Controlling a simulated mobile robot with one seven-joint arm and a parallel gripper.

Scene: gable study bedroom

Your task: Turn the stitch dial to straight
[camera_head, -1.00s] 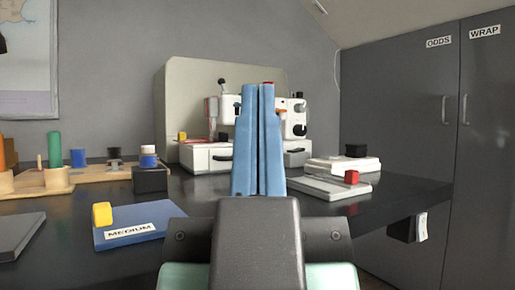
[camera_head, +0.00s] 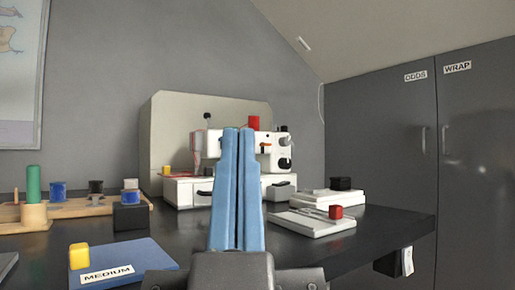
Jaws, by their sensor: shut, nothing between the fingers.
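A white sewing machine (camera_head: 273,165) stands at the back of the dark table. Two dark round knobs show on its right end, a larger lower one (camera_head: 285,163) and a smaller upper one (camera_head: 284,140). I cannot tell which is the stitch dial, nor read any setting marks. My gripper (camera_head: 239,132) has long blue fingers pointing up and away, shut and empty. It appears in front of the machine's middle, hiding part of it, with the knobs to its right. No contact with the machine can be made out.
A blue board (camera_head: 135,262) labelled MEDIUM with a yellow block is front left. A wooden rack (camera_head: 70,210) with spools stands at left. Dark cabinets (camera_head: 380,150) stand at right.

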